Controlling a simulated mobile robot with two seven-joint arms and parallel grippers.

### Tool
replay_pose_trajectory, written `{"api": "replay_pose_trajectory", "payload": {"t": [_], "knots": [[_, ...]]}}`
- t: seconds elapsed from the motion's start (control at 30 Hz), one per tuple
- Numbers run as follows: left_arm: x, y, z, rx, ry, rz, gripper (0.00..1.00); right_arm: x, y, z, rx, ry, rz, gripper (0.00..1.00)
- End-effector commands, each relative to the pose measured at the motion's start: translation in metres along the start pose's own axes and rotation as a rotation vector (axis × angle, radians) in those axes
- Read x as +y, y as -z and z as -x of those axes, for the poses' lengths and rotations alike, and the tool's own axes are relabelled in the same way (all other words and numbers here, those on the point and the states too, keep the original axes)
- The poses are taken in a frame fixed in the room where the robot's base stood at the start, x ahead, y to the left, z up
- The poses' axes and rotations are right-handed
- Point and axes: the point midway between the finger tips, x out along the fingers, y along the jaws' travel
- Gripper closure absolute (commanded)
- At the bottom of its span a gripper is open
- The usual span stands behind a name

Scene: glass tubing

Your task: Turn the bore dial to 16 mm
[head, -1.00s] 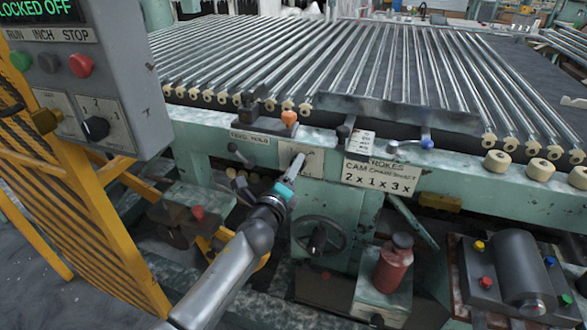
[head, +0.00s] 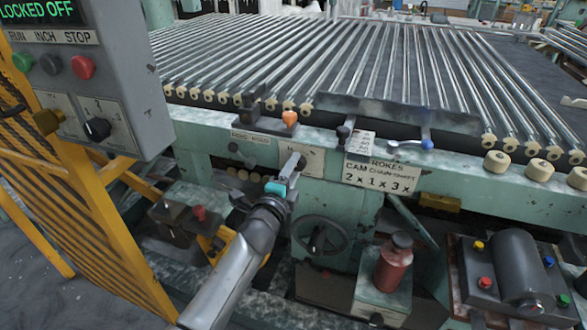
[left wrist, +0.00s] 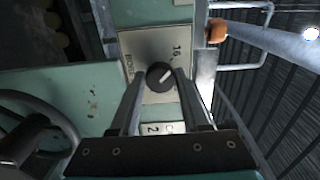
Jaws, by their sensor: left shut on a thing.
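The bore dial (left wrist: 160,76) is a small round black knob on a pale plate (left wrist: 152,47). Its pale pointer line slants to the upper right in the left wrist view, roughly toward the printed 16 (left wrist: 177,54). My left gripper (left wrist: 160,80) has one finger on each side of the knob and is shut on it. In the head view, my left gripper (head: 293,168) reaches up to the plate (head: 311,162). Other markings on the plate are too small or turned to read surely. My right gripper is not in view.
A handwheel (head: 319,238) sits just below the plate. A blue-knobbed lever (head: 426,143) and an orange knob (head: 290,118) stand along the rail above. A grey control box (head: 100,70) and yellow fence (head: 85,200) are at the left.

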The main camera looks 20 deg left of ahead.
Motion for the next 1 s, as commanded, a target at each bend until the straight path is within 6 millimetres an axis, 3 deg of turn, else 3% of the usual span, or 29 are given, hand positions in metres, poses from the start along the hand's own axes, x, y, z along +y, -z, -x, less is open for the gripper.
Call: {"api": "replay_pose_trajectory", "payload": {"t": [0.3, 0.33, 0.57, 1.0], "knots": [[0.0011, 0.0008, 0.0003, 0.001, -0.002, 0.009, 1.00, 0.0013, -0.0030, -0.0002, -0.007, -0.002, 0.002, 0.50], [0.0011, 0.0008, 0.0003, 0.001, -0.002, 0.009, 0.52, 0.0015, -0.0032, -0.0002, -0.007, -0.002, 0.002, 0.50], [0.0007, 0.0006, 0.0002, 0.001, -0.001, 0.006, 0.27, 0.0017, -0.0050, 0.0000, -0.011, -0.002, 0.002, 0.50], [0.0001, 0.0002, 0.0092, 0.000, -0.001, 0.004, 0.24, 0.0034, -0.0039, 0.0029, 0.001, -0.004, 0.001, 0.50]]}}
